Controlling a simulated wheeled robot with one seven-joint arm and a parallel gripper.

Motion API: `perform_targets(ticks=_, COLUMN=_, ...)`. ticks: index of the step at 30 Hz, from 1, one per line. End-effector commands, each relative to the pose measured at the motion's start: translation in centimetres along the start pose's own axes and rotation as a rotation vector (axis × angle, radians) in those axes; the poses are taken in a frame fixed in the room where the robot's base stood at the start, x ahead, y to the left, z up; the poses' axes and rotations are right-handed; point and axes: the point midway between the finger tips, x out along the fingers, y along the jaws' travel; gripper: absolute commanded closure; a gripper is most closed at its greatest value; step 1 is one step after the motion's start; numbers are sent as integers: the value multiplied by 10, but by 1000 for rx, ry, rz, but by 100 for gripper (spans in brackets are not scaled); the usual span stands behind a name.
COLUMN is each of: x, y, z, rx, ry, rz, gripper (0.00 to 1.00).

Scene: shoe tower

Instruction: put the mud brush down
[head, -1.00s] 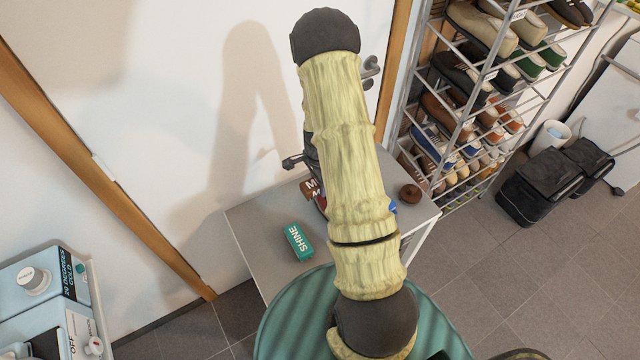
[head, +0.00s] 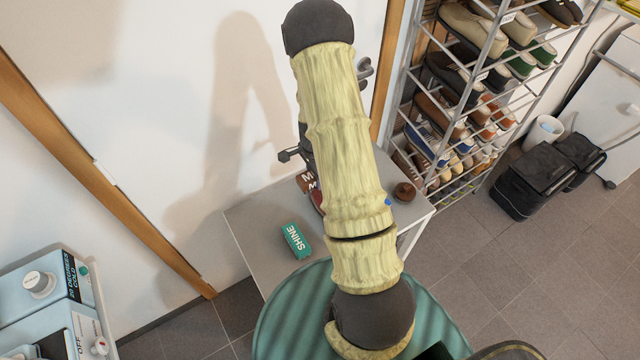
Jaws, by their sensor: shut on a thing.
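The mud brush (head: 307,184) shows in the head view as a reddish-brown block with white letters. Only its left end is seen, at the back of the small table, and my arm covers the rest. My gripper (head: 290,155) shows as a dark part just above the brush, at the left edge of my arm. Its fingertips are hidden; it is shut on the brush. I cannot tell whether the brush touches the table top.
The grey table (head: 252,232) carries a green SHINE box (head: 297,240) at front left, a round brown item (head: 404,191) at right, and a small blue item (head: 388,201) beside my arm. A shoe rack (head: 470,90) stands right. Bare table shows left of the box.

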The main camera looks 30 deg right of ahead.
Motion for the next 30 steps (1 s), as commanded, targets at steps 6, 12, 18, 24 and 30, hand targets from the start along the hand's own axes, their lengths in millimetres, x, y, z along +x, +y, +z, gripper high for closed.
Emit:
perform_targets(ticks=6, x=2, y=-3, z=8, rx=-89, ry=0, rz=0, gripper=87)
perform_targets(ticks=12, x=12, y=-10, z=37, rx=-424, ry=0, rz=1, gripper=87)
perform_targets(ticks=18, x=24, y=-17, z=73, rx=-861, ry=0, rz=2, gripper=87)
perform_targets(ticks=24, x=36, y=-20, z=109, rx=-1283, ry=-1, rz=2, gripper=87)
perform_targets(ticks=30, x=41, y=-21, z=127, rx=-1520, ry=1, rz=0, gripper=87)
